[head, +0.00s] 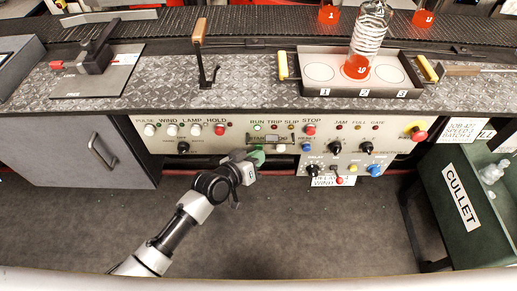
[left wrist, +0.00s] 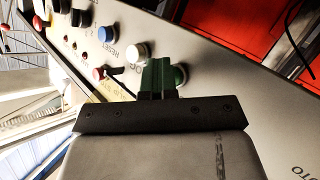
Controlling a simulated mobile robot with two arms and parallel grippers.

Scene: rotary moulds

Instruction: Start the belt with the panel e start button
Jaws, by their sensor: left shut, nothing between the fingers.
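The control panel (head: 238,130) runs along the front of the bench, with labels RUN, TRIP, SLIP, STOP and START in its middle. My left gripper (head: 258,156) reaches up to the panel below the START label, and its green fingertips cover that spot. In the left wrist view the green fingers (left wrist: 159,74) are shut and empty. A green button (left wrist: 181,75) shows partly behind them, close to their tips; I cannot tell whether they touch it. A white button (left wrist: 135,52) and a blue RESET button (left wrist: 107,35) stand beside it. My right gripper is not in view.
A red STOP button (head: 310,130) and a red mushroom button (head: 418,134) are on the panel. A tray (head: 290,88) with a glass coil on an orange base stands on the bench above. A green CULLET bin (head: 431,165) stands at right. The floor below is clear.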

